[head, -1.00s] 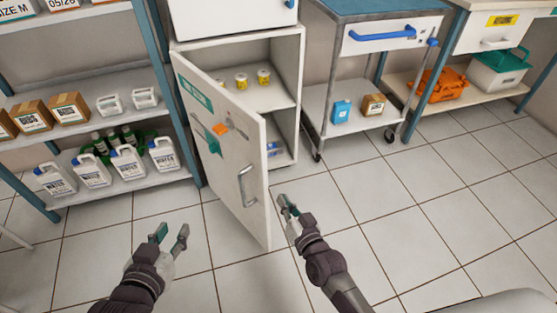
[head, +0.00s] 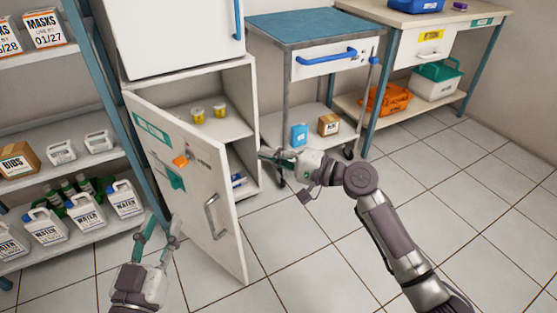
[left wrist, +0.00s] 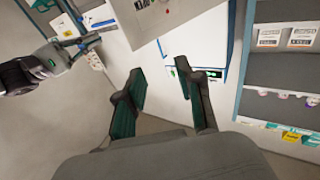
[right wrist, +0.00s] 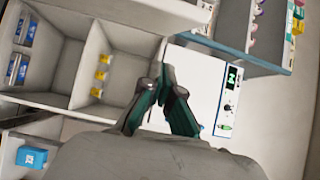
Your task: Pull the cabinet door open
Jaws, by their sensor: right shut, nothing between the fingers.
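The white cabinet door (head: 195,225) stands part open in the head view, hinged on the left and swung out from the cabinet (head: 243,120). Its grey metal handle (head: 214,216) is on the outer face, near the free edge, with no gripper on it. My right gripper (head: 268,156) is shut and empty, beyond the free edge and in front of the opening's right side. The right wrist view shows its fingers (right wrist: 160,88) close together, with the open compartments to the left. My left gripper (head: 157,232) is open and empty, in front of the door's outer face.
Yellow-labelled cups (head: 209,113) stand on the cabinet's inner shelf. A shelf rack (head: 90,165) with water jugs is on the left. A blue-topped cart (head: 310,30) and a workbench (head: 420,18) stand right. The tiled floor (head: 480,190) at right is clear.

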